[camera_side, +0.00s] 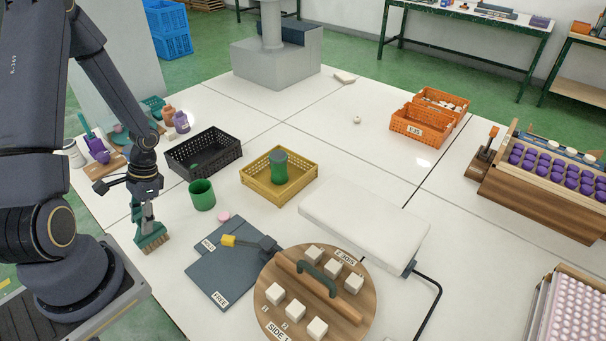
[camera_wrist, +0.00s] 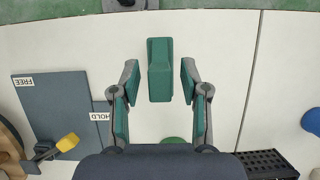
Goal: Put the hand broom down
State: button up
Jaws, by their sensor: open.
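The hand broom (camera_side: 152,241) has a teal handle and pale bristles. In the side view it stands with its bristles down on the white table near the left edge. In the wrist view its teal top (camera_wrist: 160,70) lies between my fingers, with a gap on each side. My gripper (camera_side: 143,207) is open at the upper end of the broom; its two fingers (camera_wrist: 158,84) also show in the wrist view. The bristles are hidden in the wrist view.
Dark mats marked HOLD and FREE (camera_side: 212,279) lie right of the broom, with a yellow-tipped tool (camera_side: 229,241) by them. A green cup (camera_side: 202,195) and a black crate (camera_side: 204,153) stand behind. The table around the broom is mostly clear.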

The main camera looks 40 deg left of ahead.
jog(key=shift+r, duration=0.1)
jog(key=w+d+r, duration=0.1)
jog(key=w+r, duration=0.1)
jog(key=r, duration=0.3)
jog(key=w+d+r+t+y, duration=0.1)
jog(key=w+r, duration=0.1)
jog(key=r, duration=0.4)
jog(key=w+d+r, duration=0.1)
jog(key=w+r, duration=0.2)
jog(key=r, duration=0.2)
jog(key=s+d+r+t+h, duration=0.1)
jog(key=s+d+r+t, duration=0.1)
jog(key=d+r+t, duration=0.7)
jog(key=d+r, duration=0.5)
jog(key=d, duration=0.2)
jog(key=shift+s, duration=0.25)
